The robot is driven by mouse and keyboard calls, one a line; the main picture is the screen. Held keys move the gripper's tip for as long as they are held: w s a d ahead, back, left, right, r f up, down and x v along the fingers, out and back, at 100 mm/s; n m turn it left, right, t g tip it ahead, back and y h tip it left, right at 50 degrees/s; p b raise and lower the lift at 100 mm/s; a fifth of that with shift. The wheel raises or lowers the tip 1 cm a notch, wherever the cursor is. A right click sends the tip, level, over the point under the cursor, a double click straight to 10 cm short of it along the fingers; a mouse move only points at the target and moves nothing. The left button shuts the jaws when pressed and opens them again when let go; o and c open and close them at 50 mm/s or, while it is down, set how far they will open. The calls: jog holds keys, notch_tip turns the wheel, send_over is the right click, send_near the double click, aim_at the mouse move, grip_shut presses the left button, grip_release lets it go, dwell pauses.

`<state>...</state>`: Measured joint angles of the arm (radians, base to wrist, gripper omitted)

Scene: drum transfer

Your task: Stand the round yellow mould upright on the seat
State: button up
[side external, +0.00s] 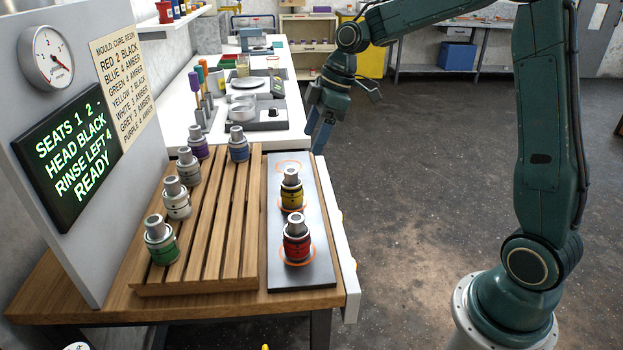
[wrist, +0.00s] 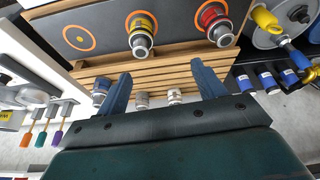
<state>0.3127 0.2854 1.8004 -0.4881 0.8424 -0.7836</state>
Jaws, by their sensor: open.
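The round yellow mould (side external: 291,193) stands upright on the middle orange ring of the dark seat plate (side external: 318,225), grey cap on top. It also shows in the wrist view (wrist: 141,32), on its ring. The red mould (side external: 297,241) stands upright on the near ring, seen too in the wrist view (wrist: 213,22). The far ring (side external: 289,165) is empty, and shows bare in the wrist view (wrist: 79,38). My gripper (side external: 322,132) is above and beyond the plate's far end, apart from the moulds. Its fingers (wrist: 162,88) are spread with nothing held between them.
A slatted wooden rack (side external: 205,215) left of the plate holds green (side external: 161,242), white (side external: 177,200), grey (side external: 189,167), purple (side external: 198,142) and blue (side external: 238,145) moulds. A screen (side external: 70,155) reading READY stands at left. A white bench (side external: 215,130) with tools lies behind. Open floor is at right.

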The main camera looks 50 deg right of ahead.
jog(key=s+a+r+m+t+h, duration=0.1)
jog(key=s+m, duration=0.4)
jog(key=s, duration=0.8)
jog(key=s+a+r+m+t+h, duration=0.1)
jog(key=s+a+r+m, duration=0.3)
jog(key=s, duration=1)
jog(key=shift+r+m+t+h, duration=0.2)
jog(key=shift+m+t+h, duration=0.2)
jog(key=shift+m+h, duration=0.1)
jog(key=shift+o, duration=0.2)
jog(key=shift+w, duration=0.1)
